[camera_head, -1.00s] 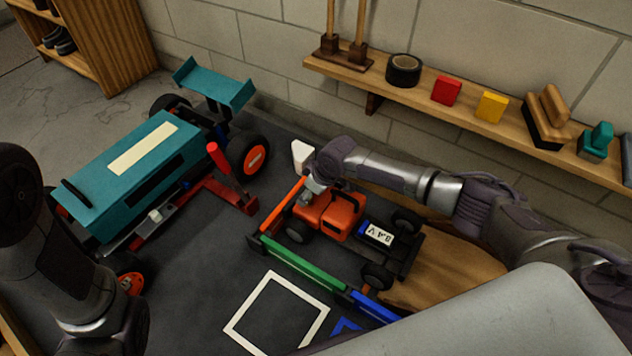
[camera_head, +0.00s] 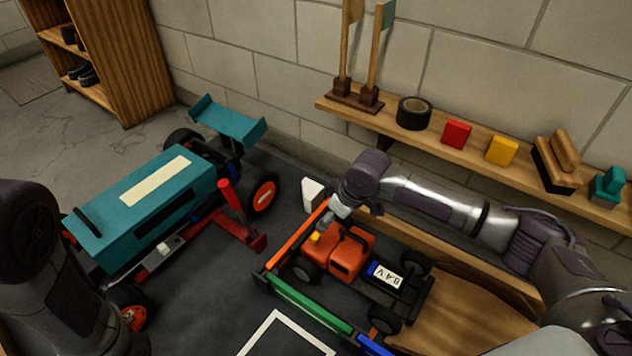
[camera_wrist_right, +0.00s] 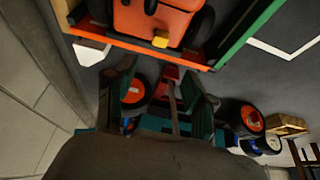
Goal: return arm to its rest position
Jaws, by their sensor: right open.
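My right arm reaches in from the right in the head view.
A large teal racecar (camera_head: 150,205) stands to the left, with a red-handled jack (camera_head: 235,215) beside it. Orange, green and blue rails edge the small car. A wall shelf (camera_head: 483,172) with tape and blocks runs behind my right arm.

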